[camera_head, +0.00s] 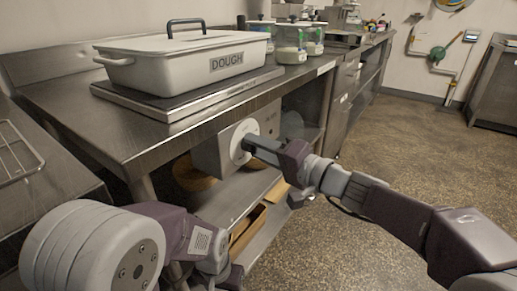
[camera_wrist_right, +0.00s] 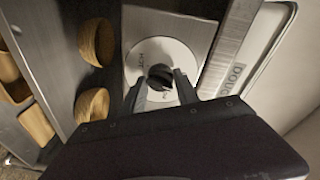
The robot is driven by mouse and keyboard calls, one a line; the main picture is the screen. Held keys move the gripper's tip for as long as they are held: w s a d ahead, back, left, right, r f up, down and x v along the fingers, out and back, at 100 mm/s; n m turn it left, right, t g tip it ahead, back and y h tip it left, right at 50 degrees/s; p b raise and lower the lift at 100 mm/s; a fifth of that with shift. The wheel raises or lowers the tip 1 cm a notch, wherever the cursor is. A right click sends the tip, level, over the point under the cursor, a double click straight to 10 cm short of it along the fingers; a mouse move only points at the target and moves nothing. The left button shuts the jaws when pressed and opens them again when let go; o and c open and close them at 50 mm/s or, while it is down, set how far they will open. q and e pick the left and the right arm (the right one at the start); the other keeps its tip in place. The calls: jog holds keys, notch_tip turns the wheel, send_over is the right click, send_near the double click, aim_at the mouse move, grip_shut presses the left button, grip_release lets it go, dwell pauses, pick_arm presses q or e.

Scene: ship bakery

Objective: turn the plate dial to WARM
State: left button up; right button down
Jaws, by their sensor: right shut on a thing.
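The plate dial is a black knob (camera_wrist_right: 160,72) on a round white dial face (camera_wrist_right: 176,50), which also shows in the head view (camera_head: 236,139). The face carries small lettering, one word looking like HOT; the knob's exact setting cannot be read. The dial sits on the front of a grey metal box (camera_head: 208,158) under the counter's front edge. My right gripper (camera_head: 250,143) reaches it from the right, and its two fingers (camera_wrist_right: 161,80) are closed on either side of the knob. My left arm shows at lower left; its fingertips are not visible.
A white DOUGH tub (camera_head: 160,70) with a handled lid stands on a flat metal plate (camera_head: 180,103) on the steel counter (camera_head: 75,110). Jars (camera_head: 290,54) stand behind it. A lower shelf (camera_head: 215,203) holds round baskets (camera_wrist_right: 92,104). The floor to the right is clear.

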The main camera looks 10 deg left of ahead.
jog(key=shift+w+d+r+m+g+y+p, duration=0.1)
jog(key=shift+m+g+p, duration=0.55)
jog(key=shift+m+p, duration=2.7)
jog(key=shift+w+r+m+g+y+p, duration=0.15)
jog(key=shift+m+g+p, duration=0.45)
jog(key=shift+m+p, duration=2.75)
jog(key=shift+w+d+f+m+g+y+p, duration=0.1)
jog(key=shift+m+g+p, duration=0.55)
jog(key=shift+m+p, duration=2.7)
jog(key=m+b, duration=0.3)
jog(key=c, duration=0.9)
grip_release()
